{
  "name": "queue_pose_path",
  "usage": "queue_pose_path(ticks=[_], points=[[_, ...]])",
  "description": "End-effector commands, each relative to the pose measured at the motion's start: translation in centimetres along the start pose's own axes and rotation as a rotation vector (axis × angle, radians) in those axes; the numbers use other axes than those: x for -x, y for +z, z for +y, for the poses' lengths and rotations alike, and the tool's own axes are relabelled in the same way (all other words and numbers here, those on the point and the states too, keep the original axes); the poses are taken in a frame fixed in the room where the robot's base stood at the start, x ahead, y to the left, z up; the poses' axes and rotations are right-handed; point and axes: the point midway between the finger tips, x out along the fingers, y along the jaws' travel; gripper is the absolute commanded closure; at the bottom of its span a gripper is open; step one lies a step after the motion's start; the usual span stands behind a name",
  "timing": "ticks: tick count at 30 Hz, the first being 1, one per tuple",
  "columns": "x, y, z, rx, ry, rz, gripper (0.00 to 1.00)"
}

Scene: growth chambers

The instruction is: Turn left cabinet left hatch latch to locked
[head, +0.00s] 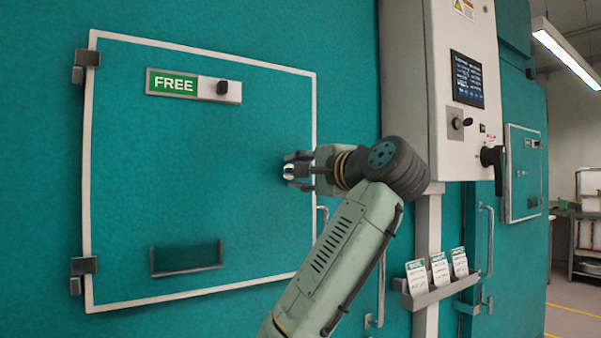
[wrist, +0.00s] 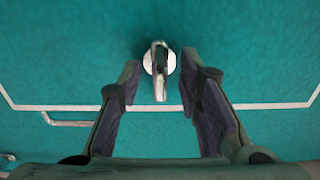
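The left hatch (head: 200,120) is a teal panel with a white border, and it looks closed in the head view. Its latch (head: 289,171) is near the right border, mostly hidden by my gripper (head: 297,166). In the wrist view the latch (wrist: 160,62) shows as a round pale disc with a narrow metal lever pointing down the picture, towards the white border line. My open fingers (wrist: 159,82) stand on either side of the lever, with a visible gap on both sides. Whether the lever is fully between the fingertips in depth I cannot tell.
A green FREE sign (head: 173,84) with a black knob is on the hatch. A control box (head: 462,80) with a screen and black handle is to the right, above a card holder (head: 440,292). A second hatch (head: 525,172) is farther right.

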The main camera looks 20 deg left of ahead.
Motion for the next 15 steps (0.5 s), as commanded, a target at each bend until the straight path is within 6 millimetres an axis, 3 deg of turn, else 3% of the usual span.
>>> queue_pose_path(ticks=[8,15], points=[[1.4,-0.1,-0.1,0.0,-0.002,0.002,0.68],[6.7,-0.1,-0.1,0.002,-0.005,0.004,0.68]])
